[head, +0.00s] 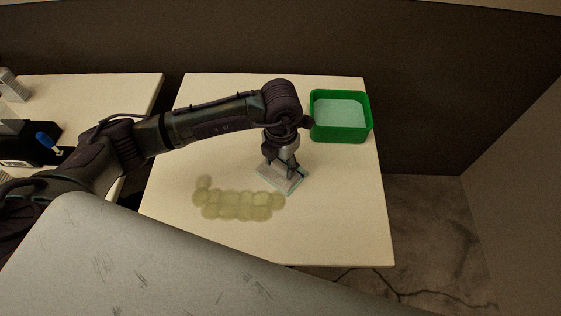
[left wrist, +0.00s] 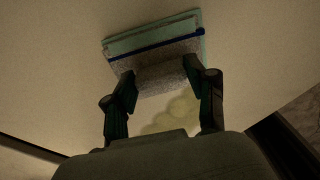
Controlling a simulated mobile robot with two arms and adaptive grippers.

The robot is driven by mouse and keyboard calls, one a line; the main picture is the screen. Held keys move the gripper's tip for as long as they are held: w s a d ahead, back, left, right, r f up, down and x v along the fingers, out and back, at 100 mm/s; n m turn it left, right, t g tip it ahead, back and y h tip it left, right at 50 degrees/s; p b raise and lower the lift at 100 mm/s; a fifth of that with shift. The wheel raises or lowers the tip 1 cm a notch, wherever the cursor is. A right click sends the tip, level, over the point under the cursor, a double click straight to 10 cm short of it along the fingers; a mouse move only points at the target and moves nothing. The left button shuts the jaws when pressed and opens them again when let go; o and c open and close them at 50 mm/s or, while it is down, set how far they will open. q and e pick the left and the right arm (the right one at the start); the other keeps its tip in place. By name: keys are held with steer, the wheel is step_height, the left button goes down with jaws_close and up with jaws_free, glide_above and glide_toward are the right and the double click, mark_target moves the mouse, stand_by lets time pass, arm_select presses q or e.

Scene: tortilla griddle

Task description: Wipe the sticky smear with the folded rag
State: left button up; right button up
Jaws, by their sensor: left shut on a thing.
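The sticky smear (head: 238,205) is a band of overlapping yellow-green blotches on the table, left of and nearer than the rag in the head view. A part of the smear (left wrist: 178,115) also shows between my fingers in the left wrist view. The folded rag (head: 290,182) is pale with blue-green edges; in the left wrist view the rag (left wrist: 150,42) shows a dark blue stripe. My left gripper (head: 281,172) is shut on the rag, at or just above the tabletop; I cannot tell if the rag touches it. My right gripper is not in view.
A green bin (head: 340,133) with pale contents stands at the table's back right corner. The table (head: 330,220) is otherwise clear. A second table (head: 105,90) at the left holds dark equipment with a blue-topped item (head: 45,141). A dark wall stands behind.

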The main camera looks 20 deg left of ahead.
arm_select(q)
steer(key=shift+s+a+f, duration=0.1)
steer(key=shift+s+a, duration=0.35)
steer(key=shift+a, duration=0.25)
steer(key=shift+s+a, duration=0.45)
steer(key=shift+a, duration=0.25)
steer(key=shift+s+a+f, duration=0.1)
steer(key=shift+s+a, duration=0.35)
steer(key=shift+a, duration=0.25)
steer(key=shift+s+a, duration=0.15)
steer(key=shift+a, duration=0.05)
steer(key=shift+s+a, duration=0.6)
steer(key=shift+a, duration=0.4)
steer(key=shift+s+a, duration=0.6)
steer(key=shift+a, duration=0.35)
steer(key=shift+r, duration=0.1)
steer(key=shift+s+a+r, duration=0.1)
steer(key=shift+s+a, duration=0.3)
steer(key=shift+a, duration=0.3)
steer(key=shift+s+a, duration=0.45)
steer(key=shift+a, duration=0.25)
steer(key=shift+s+a+r, duration=0.1)
steer(key=shift+s+a, duration=0.3)
steer(key=shift+a, duration=0.3)
